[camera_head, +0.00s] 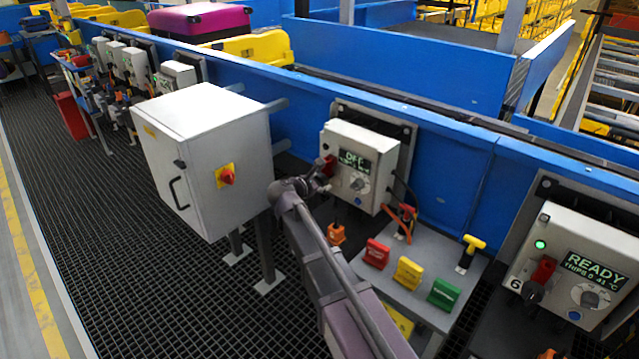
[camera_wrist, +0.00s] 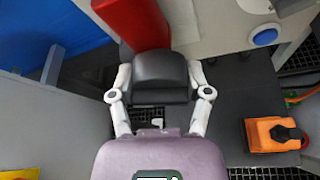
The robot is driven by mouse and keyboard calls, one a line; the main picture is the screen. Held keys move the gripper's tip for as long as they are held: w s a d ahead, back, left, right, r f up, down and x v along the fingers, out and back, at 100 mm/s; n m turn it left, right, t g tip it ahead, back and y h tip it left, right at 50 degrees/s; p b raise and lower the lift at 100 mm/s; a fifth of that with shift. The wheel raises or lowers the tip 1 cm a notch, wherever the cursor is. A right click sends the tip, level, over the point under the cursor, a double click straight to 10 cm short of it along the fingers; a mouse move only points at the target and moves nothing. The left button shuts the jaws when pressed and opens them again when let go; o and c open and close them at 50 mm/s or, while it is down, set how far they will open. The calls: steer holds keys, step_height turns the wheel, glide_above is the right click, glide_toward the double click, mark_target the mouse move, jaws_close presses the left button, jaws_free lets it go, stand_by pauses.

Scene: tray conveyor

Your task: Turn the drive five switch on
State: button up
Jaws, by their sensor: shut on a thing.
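A pale grey drive box (camera_head: 349,190) with a dark display (camera_head: 355,162) reading "OFF" is mounted on the blue conveyor side, just left of the box marked 6. Its own number is not visible. Its switch has a red part (camera_head: 329,165) on its left front, also seen in the wrist view (camera_wrist: 140,22), with a black block (camera_wrist: 160,68) below. In the head view my gripper hides the block.
A large grey cabinet (camera_head: 196,140) with a red-yellow knob stands close left of my arm. A grey table (camera_head: 418,300) with red, yellow and green tags is to the right. Box 6 (camera_head: 572,265) shows "READY" further right.

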steer(key=shift+w+m+t+y, duration=0.1)
steer(key=shift+m+t+y, duration=0.25)
steer(key=shift+m, duration=0.35)
steer(key=o, duration=1.1)
steer(key=shift+o, duration=0.3)
